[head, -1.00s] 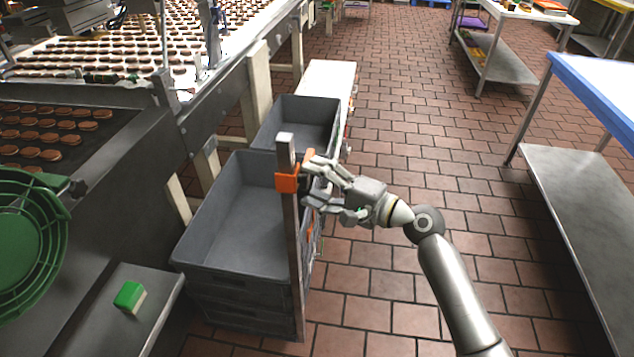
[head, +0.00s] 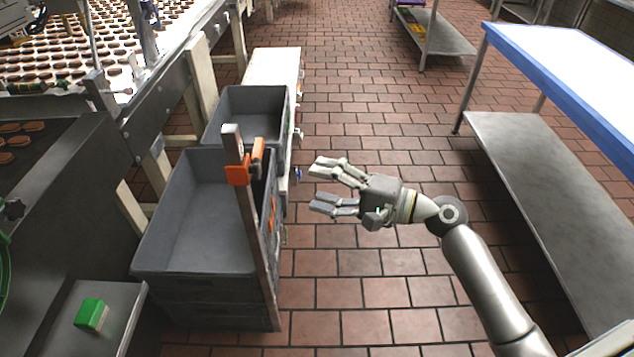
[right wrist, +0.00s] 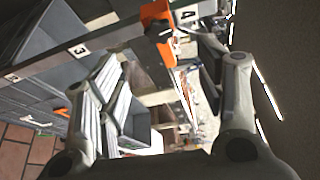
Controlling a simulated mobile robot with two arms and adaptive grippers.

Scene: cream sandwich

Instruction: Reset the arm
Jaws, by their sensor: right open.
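My right gripper (head: 335,188) is open and empty in the head view, over the tiled floor to the right of the grey crates. Its two fingers point left, towards a metal post (head: 250,215) with an orange clamp (head: 239,174) near its top. A clear gap lies between the fingertips and the clamp. In the right wrist view the open fingers (right wrist: 165,85) frame the scene, and the orange clamp (right wrist: 157,14) shows near the top. My left gripper is not in view.
A grey crate (head: 160,225) stands behind the post, with another grey crate (head: 215,125) beyond it. A conveyor with cookies (head: 60,62) runs at upper left. A blue-edged table (head: 560,90) stands at right. The tiled floor between is open.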

